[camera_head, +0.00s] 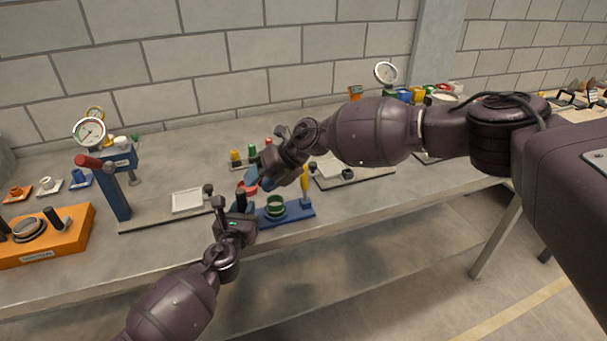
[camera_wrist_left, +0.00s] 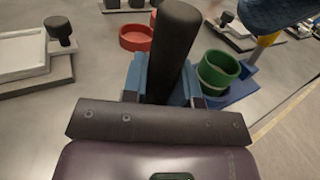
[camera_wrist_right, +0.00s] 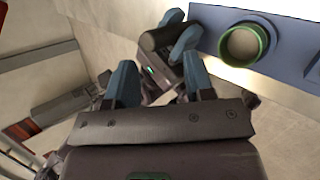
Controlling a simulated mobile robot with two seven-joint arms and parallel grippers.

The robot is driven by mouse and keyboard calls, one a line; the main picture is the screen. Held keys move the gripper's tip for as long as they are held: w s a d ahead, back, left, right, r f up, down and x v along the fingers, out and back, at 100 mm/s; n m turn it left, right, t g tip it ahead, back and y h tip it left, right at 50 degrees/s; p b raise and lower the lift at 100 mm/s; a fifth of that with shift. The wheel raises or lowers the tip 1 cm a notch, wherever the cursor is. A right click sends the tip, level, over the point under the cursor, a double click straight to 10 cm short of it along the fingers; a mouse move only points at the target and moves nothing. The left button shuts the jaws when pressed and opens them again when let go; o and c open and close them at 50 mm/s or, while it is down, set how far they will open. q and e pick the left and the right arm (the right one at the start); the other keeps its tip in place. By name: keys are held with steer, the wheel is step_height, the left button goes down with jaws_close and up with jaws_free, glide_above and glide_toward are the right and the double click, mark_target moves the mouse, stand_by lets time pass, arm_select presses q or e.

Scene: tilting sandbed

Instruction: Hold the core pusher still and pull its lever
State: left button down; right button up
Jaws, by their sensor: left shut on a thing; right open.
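The core pusher has a blue base (camera_head: 300,211), a green ring (camera_head: 276,206) on it, a yellow upright lever (camera_head: 305,178) at its right end and a black post (camera_wrist_left: 175,50) at its left end. My left gripper (camera_head: 239,205) is shut on that post; its grip also shows in the right wrist view. My right gripper (camera_head: 266,180) is open and empty, above and behind the left part of the pusher, left of the lever and apart from it. The right wrist view shows the base (camera_wrist_right: 290,50) and ring (camera_wrist_right: 243,45), but no lever.
A red ring (camera_wrist_left: 137,38) lies behind the pusher. A blue press (camera_head: 117,190) with a red handle, a white tray (camera_head: 187,201) and an orange tester (camera_head: 60,243) stand to the left. Another flat fixture (camera_head: 345,172) is to the right. The table's front edge is close to the pusher.

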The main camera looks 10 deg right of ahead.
steer(key=w+d+r+n+h, duration=0.1)
steer(key=w+d+r+h, duration=0.2)
steer(key=d+h, duration=0.15)
steer(key=g+h, duration=0.1)
steer(key=h, duration=0.3)
glide_toward(304, 183)
steer(key=f, duration=0.2)
steer(key=w+f, duration=0.1)
steer(key=f, duration=0.5)
steer(key=shift+w+a+f, duration=0.15)
steer(key=shift+a, duration=0.1)
steer(key=shift+c, duration=0.4)
jaws_close()
